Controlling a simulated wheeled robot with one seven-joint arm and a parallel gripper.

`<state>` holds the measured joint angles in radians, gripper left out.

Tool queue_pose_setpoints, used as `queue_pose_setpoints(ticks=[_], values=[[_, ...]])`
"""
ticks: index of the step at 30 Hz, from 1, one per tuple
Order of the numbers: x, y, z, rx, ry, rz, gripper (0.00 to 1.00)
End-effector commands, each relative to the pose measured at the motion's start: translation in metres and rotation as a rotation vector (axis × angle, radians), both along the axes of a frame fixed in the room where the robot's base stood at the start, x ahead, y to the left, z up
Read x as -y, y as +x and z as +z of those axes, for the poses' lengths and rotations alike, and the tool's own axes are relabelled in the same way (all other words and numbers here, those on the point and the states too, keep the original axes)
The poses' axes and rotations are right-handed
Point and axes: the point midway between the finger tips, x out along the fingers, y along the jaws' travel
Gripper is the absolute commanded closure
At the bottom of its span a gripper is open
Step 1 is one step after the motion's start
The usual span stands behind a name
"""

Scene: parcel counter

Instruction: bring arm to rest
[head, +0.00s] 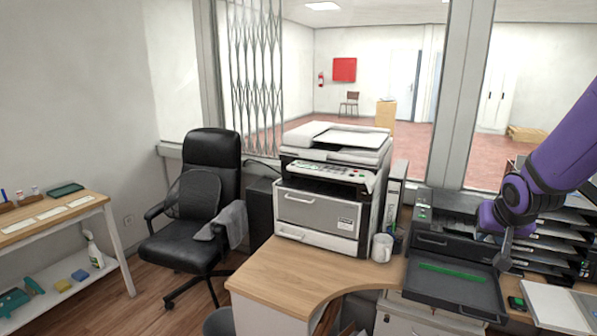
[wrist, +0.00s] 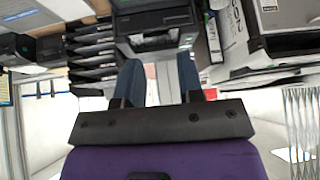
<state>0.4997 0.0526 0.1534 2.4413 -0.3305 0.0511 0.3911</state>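My purple arm (head: 565,150) reaches in from the right edge of the head view and bends down at a dark joint. My gripper (wrist: 160,66) shows in the wrist view with its two dark fingers apart and nothing between them. A green strip (head: 452,271) lies on the printer's front tray, apart from the gripper.
A multifunction copier (head: 325,200), a white mug (head: 382,247) and a binder (head: 395,195) stand left of the printer. Stacked paper trays (head: 560,235) stand to its right. The wooden counter (head: 275,275) is bare at its front left. A black chair (head: 205,200) stands farther left.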

Motion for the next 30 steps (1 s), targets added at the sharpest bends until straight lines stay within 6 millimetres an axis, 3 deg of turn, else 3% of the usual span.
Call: queue_pose_setpoints(ticks=[1,6,15,24,30], values=[[-0.010,-0.006,0.015,-0.003,-0.017,0.016,0.65],[-0.041,-0.033,0.055,-0.036,-0.055,0.061,0.65],[-0.094,-0.098,0.111,-0.083,-0.071,0.162,0.65],[-0.138,-0.176,0.144,-0.118,-0.033,0.307,0.65],[-0.153,-0.212,0.152,-0.135,-0.005,0.385,0.65]])
